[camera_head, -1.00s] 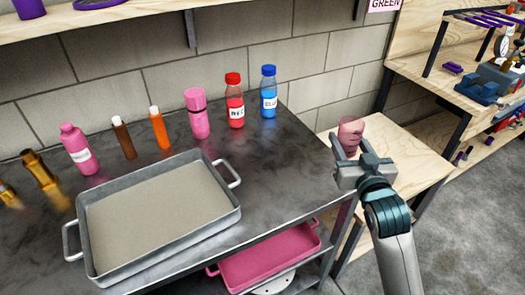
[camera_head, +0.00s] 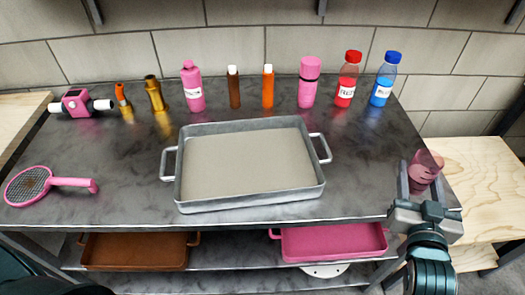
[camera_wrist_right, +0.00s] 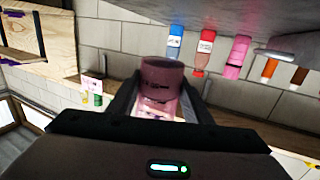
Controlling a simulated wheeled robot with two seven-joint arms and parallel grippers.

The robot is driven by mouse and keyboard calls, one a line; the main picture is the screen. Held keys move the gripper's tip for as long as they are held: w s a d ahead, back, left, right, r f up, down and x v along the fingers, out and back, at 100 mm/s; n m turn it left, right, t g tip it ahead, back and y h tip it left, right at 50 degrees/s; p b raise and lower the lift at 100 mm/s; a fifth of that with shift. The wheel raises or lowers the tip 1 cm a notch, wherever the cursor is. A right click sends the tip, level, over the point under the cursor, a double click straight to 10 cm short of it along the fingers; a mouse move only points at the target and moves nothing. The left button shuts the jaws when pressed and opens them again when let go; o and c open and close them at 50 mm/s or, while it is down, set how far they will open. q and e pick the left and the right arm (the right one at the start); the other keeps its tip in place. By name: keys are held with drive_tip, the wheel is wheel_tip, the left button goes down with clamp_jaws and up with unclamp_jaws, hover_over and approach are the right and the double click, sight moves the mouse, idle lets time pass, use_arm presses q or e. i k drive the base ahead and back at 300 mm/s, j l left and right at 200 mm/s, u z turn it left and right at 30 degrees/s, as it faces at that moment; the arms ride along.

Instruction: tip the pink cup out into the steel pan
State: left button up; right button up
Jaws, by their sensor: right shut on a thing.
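The pink cup (camera_head: 426,165) is translucent and held in my right gripper (camera_head: 421,187), near the right end of the dark table. In the right wrist view the cup (camera_wrist_right: 160,88) sits between the two fingers, and its contents cannot be made out. The steel pan (camera_head: 322,187) is a wide grey rectangular tray with two side handles. It rests on the middle of the table, to the left of my right gripper and apart from it. My left gripper is not seen.
Behind the pan stand several bottles, including a red one (camera_head: 347,85) and a blue one (camera_head: 385,82). A pink racket (camera_head: 45,185) lies at the left. A pink tray (camera_head: 335,243) and a brown tray (camera_head: 135,252) are on the shelf below. A wooden bench (camera_head: 480,170) is at the right.

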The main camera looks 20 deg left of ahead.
sight(234, 164)
drive_tip(key=i+l, duration=0.1)
drive_tip(key=l, duration=0.15)
drive_tip(key=i+l, duration=0.1)
drive_tip(key=l, duration=0.2)
drive_tip(key=i+l, duration=0.1)
drive_tip(key=l, duration=0.15)
drive_tip(key=u, duration=1.25)
